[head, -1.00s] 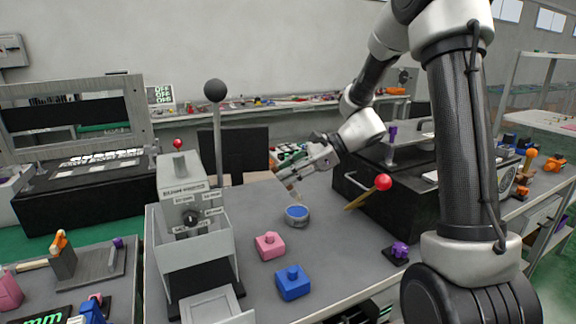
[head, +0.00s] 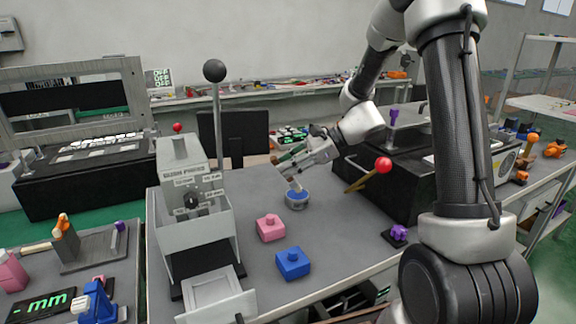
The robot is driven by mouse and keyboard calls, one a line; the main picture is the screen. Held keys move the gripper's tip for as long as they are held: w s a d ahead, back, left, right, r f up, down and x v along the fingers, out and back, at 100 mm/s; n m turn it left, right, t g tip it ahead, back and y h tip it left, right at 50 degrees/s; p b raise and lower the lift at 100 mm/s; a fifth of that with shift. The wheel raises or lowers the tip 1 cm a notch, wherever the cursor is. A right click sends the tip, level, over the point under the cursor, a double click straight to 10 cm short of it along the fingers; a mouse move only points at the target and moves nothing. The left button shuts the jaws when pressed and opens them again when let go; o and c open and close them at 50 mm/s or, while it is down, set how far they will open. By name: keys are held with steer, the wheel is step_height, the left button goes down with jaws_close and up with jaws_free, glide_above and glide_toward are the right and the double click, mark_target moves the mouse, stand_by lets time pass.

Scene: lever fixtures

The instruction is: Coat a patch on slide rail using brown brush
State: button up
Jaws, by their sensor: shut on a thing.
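My gripper (head: 288,173) is at the back middle of the grey bench, shut on a small brush (head: 294,184), of which only a short part shows below the fingers. The brush points down at a round grey tin (head: 297,205) with a blue top. Its lower end overlaps the tin in the picture; whether it touches the blue is too small to tell. The brush's colour is hard to make out. I cannot tell with certainty which part in view is the slide rail.
A pink block (head: 270,228) and a blue block (head: 292,263) stand in front of the tin. A grey press box (head: 190,205) with a tall black-knobbed lever (head: 215,72) is at left. A black box (head: 372,176) with a red-knobbed lever (head: 383,165) is at right.

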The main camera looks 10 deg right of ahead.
steer(key=shift+f, duration=0.6)
stand_by(1.3)
steer(key=shift+r, duration=3.55)
steer(key=shift+w+f, duration=0.1)
steer(key=w+m+t+h, duration=0.1)
steer(key=w+m+t, duration=0.2)
steer(key=w, duration=0.2)
steer(key=w+d+f+m+t+h, duration=0.2)
steer(key=d+f+m+t+h, duration=0.3)
steer(key=d, duration=0.6)
steer(key=shift+d+f+m+t+h, duration=0.25)
steer(key=shift+f+m+h, duration=0.6)
steer(key=shift+m, duration=1.05)
